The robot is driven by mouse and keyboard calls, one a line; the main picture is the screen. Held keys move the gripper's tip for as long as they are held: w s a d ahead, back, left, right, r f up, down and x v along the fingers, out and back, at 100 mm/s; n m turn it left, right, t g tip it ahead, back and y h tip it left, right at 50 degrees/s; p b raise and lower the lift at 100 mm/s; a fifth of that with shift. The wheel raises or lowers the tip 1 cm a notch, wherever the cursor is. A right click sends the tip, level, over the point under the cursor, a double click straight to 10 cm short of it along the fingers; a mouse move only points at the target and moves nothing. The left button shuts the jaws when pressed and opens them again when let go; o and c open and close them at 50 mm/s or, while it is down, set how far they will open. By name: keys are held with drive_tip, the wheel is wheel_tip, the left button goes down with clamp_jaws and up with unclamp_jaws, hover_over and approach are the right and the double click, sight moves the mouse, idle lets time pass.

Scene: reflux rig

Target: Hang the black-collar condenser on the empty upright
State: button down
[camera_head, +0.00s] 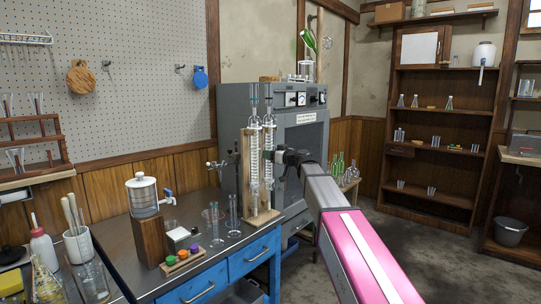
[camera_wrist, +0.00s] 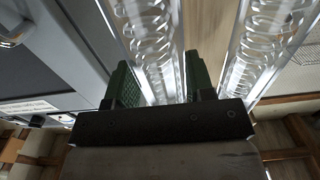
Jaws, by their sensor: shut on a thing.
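Two tall glass coil condensers stand side by side at the wooden stand (camera_head: 262,218) on the bench: a left one (camera_head: 254,140) and a right one (camera_head: 268,140). My gripper (camera_head: 270,156) reaches in from the right at mid-height of the right one. In the wrist view my gripper's green pads (camera_wrist: 160,88) are shut around one coil condenser (camera_wrist: 150,35). The other condenser (camera_wrist: 268,45) stands just right of it, apart from the pads. Collar colours are too small to tell, and whether the held condenser hangs on an upright cannot be seen.
A grey cabinet (camera_head: 232,110) with dials stands close behind the rig. A clamp (camera_head: 215,164) juts left from the stand. Glass cylinders (camera_head: 233,213), a white-lidded jar (camera_head: 142,195) and coloured stoppers (camera_head: 183,256) occupy the bench left of it. Open floor (camera_head: 400,235) lies right.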

drive_tip(key=v, duration=0.9)
drive_tip(key=shift+s+d, duration=0.2)
drive_tip(key=shift+d, duration=0.1)
idle(0.6)
drive_tip(key=shift+f, duration=0.1)
